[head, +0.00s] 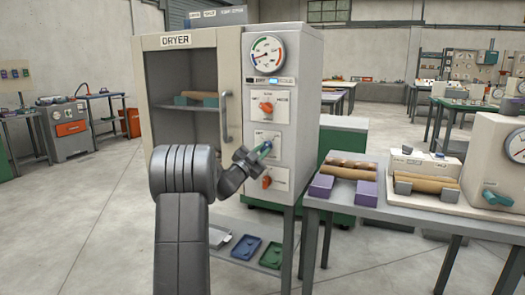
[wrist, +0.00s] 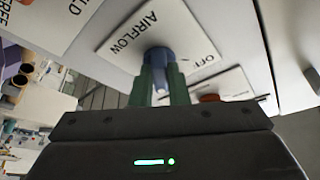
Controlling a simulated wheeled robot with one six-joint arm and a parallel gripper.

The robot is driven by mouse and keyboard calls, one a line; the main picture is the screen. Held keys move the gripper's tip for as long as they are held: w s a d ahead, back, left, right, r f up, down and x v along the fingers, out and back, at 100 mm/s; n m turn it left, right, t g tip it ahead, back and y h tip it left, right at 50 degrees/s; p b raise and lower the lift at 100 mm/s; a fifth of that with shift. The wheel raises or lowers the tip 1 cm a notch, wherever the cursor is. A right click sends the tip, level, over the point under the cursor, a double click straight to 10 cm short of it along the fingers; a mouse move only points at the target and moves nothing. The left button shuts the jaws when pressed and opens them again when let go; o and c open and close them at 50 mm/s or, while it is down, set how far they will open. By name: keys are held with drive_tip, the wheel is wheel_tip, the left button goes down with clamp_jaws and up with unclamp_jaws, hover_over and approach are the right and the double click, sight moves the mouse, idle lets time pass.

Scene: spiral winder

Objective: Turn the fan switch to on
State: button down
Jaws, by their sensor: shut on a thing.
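The dryer (head: 190,42) is a beige cabinet with a control column on its right side. A blue knob (wrist: 158,55) sits on a white plate (wrist: 125,35) reading "AIRFLOW" at one end and "OFF" at the other; no plate reading "fan" is legible. My gripper (head: 262,151) reaches the middle plate of the column in the head view. In the wrist view my gripper's green fingers (wrist: 160,80) are closed on the blue knob from both sides. The fingers hide part of the knob, and I cannot tell its exact setting.
Orange knobs sit above (head: 266,106) and below (head: 267,182) my gripper on the same column. A round gauge (head: 266,54) is at the top. The door handle (head: 225,115) stands close to the left. A table (head: 370,205) with rolls stands right.

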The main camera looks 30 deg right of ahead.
drive_tip(key=shift+m+g, duration=0.4)
drive_tip(key=shift+m, duration=0.3)
drive_tip(key=c, duration=1.4)
unclamp_jaws()
drive_tip(key=shift+a, duration=0.1)
drive_tip(key=v, duration=1.3)
drive_tip(key=shift+a+f+p, duration=0.2)
drive_tip(key=shift+a+p, duration=0.05)
drive_tip(key=shift+p, duration=0.05)
drive_tip(key=shift+s, duration=0.1)
